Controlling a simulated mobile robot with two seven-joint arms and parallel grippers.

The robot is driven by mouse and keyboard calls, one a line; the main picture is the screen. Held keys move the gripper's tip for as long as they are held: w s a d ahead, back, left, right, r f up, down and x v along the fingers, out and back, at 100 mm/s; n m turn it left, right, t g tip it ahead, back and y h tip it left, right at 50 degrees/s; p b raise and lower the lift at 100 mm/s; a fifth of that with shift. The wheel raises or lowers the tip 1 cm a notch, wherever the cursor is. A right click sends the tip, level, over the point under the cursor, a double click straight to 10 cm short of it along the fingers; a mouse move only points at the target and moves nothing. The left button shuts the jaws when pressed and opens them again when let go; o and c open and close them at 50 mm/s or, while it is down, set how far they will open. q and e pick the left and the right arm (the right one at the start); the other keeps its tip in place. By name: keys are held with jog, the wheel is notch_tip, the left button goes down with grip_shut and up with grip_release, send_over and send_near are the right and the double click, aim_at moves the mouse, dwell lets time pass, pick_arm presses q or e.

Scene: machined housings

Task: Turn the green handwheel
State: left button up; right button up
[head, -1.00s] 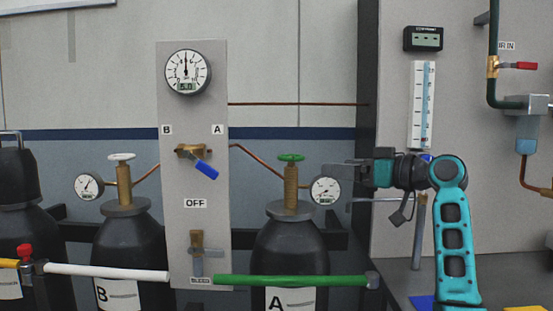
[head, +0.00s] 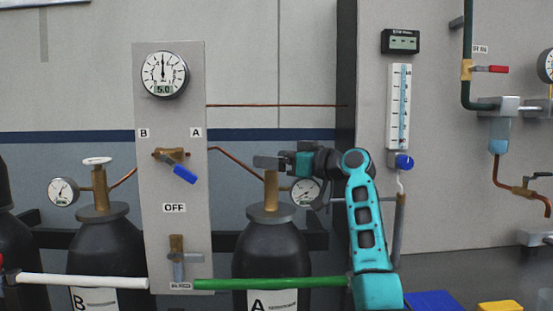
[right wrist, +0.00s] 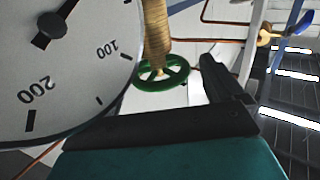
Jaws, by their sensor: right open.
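The green handwheel (right wrist: 160,86) shows in the right wrist view, on a brass valve stem (right wrist: 157,30). In the head view the wheel is hidden behind my right gripper (head: 266,162); the brass valve (head: 270,190) of the black cylinder A (head: 270,244) shows below it. My right gripper is open and empty, reaching in from the right at the height of the wheel. In the right wrist view a dark finger (right wrist: 226,82) stands close to the wheel's right side; I cannot tell whether it touches. My left gripper is not in view.
A pressure gauge (head: 304,192) sits just right of the valve, close to my gripper and large in the wrist view. A grey panel (head: 175,120) with a blue-handled valve (head: 180,168) stands to the left. A green bar (head: 265,283) crosses in front of cylinder A.

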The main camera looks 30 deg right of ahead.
jog(key=shift+w+a, duration=0.1)
jog(key=shift+c, duration=0.2)
jog(key=c, duration=1)
jog(key=shift+a+m+t+h+p, duration=0.1)
jog(key=shift+m+t+h+p, duration=0.3)
jog(key=shift+m+h+p, duration=0.55)
jog(key=shift+h+b, duration=0.25)
jog(key=shift+b, duration=0.15)
jog(key=o, duration=1)
jog(key=shift+o, duration=0.2)
